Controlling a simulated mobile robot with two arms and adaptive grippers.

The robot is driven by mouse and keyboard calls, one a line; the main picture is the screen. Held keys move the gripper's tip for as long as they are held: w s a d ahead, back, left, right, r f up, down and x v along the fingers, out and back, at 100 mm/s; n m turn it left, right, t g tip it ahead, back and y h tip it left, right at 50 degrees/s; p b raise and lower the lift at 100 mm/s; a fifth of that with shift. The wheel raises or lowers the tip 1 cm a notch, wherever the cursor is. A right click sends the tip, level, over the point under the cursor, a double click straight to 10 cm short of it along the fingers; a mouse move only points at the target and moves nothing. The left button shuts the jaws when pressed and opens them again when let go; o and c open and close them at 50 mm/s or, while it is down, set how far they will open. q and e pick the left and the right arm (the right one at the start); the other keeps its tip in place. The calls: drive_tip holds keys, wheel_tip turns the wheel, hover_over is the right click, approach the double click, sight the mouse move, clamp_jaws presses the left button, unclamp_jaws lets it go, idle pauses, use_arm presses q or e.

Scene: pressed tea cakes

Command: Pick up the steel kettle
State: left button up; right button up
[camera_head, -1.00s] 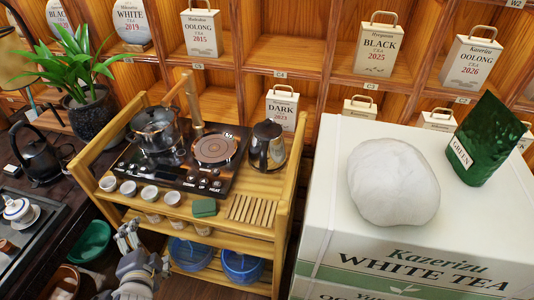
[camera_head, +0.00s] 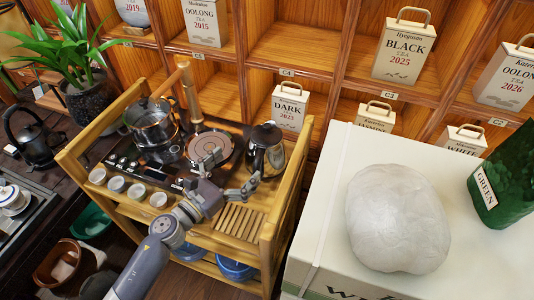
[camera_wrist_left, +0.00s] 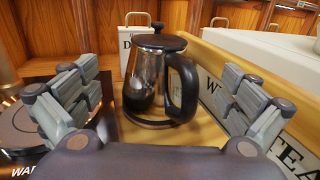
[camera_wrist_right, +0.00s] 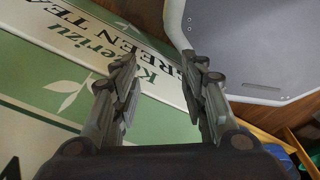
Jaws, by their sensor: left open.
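The steel kettle (camera_head: 266,150), with a dark lid and black handle, stands upright at the right end of the wooden cart's top, beside the hot plate. In the left wrist view the kettle (camera_wrist_left: 150,75) stands ahead between the spread fingers, its handle on the right side toward me. My left gripper (camera_head: 243,187) is open and empty, just in front of the kettle. Whether a finger touches it is not clear. My right gripper (camera_wrist_right: 158,65) shows only in the right wrist view, open and empty, above green-and-white tea boxes.
The hot plate (camera_head: 209,147) and a glass-lidded pot (camera_head: 151,122) are left of the kettle. The cart's rail (camera_head: 277,210) rises close on its right. A DARK tea box (camera_head: 289,106) stands behind. Small cups (camera_head: 136,190) line the cart's front. A white box (camera_head: 330,215) is at right.

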sight(256, 146)
use_arm(q)
drive_tip(key=shift+x, duration=1.15)
drive_tip(key=shift+w+d, duration=0.25)
drive_tip(key=shift+w, duration=0.05)
drive_tip(key=shift+w+d+p, duration=0.2)
drive_tip(key=shift+p, duration=0.1)
drive_tip(key=p+x, duration=0.1)
drive_tip(key=x, duration=0.3)
drive_tip(key=shift+a+r, duration=0.1)
drive_tip(key=shift+r, duration=0.05)
drive_tip(key=shift+w+d, duration=0.25)
drive_tip(key=shift+w, duration=0.1)
drive_tip(key=shift+c, duration=1.3)
drive_tip(key=c, duration=1.8)
drive_tip(key=shift+r, duration=0.15)
drive_tip(key=shift+c, duration=0.7)
use_arm(e)
drive_tip(key=shift+s+a+r, duration=0.75)
drive_tip(key=shift+s+r, duration=0.15)
drive_tip(key=shift+r, duration=0.1)
drive_tip(key=shift+d, duration=0.1)
